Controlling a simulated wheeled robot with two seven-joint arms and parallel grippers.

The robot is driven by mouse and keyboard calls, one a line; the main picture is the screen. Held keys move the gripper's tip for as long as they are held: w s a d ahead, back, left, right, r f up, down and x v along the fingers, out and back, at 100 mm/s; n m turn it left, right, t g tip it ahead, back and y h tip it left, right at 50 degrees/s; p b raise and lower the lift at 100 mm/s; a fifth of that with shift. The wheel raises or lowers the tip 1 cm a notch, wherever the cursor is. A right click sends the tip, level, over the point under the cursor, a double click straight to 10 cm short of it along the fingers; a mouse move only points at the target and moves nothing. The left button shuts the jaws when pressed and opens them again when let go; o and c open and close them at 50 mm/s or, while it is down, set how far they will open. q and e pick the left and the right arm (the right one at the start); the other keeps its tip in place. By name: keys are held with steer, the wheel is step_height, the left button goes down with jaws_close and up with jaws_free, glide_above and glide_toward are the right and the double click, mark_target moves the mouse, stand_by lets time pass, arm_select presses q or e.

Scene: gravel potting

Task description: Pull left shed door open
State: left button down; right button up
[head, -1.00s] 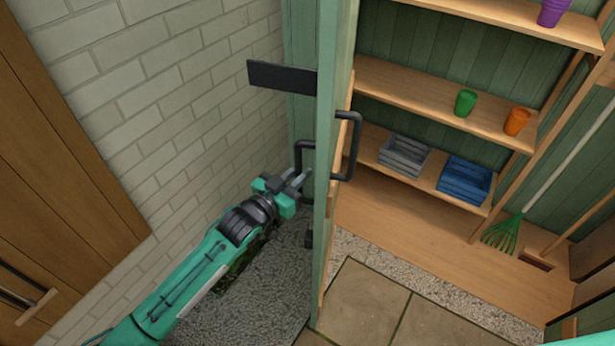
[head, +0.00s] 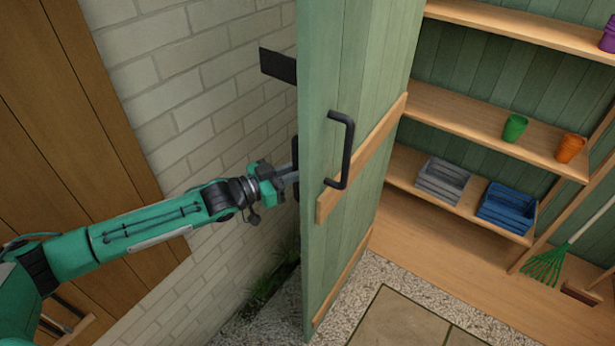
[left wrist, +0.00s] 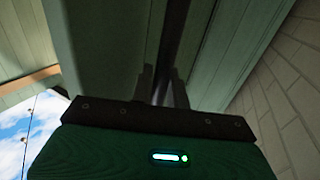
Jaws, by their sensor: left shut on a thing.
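The left shed door (head: 372,140) is green with wooden battens and stands swung out, its inner face turned towards the shelves. A black handle (head: 347,150) is on its inner face. A second black handle (head: 295,165) is on its outer face, mostly hidden behind the door edge. My left gripper (head: 291,177) is shut on this outer handle. In the left wrist view its fingers (left wrist: 163,88) close around the dark handle bar (left wrist: 172,40) in front of the green boards. My right gripper is not in view.
A brick wall (head: 190,90) stands behind the door, with a dark plate (head: 278,65) projecting by it. Inside the shed, shelves hold a green pot (head: 515,128), an orange pot (head: 570,148), a grey crate (head: 443,180) and a blue crate (head: 507,208). A green rake (head: 545,265) leans at right.

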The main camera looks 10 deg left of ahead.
arm_select(q)
steer(key=shift+w+a+r, duration=0.2)
steer(key=shift+w+a, duration=0.15)
steer(key=shift+a, duration=0.15)
steer(key=c, duration=1.4)
jaws_free()
steer(key=shift+c, duration=0.2)
steer(key=p+v, duration=0.2)
steer(key=v, duration=1.1)
steer(key=shift+a+g+p, duration=0.25)
steer(key=shift+g+p, duration=0.05)
steer(key=shift+f, duration=0.15)
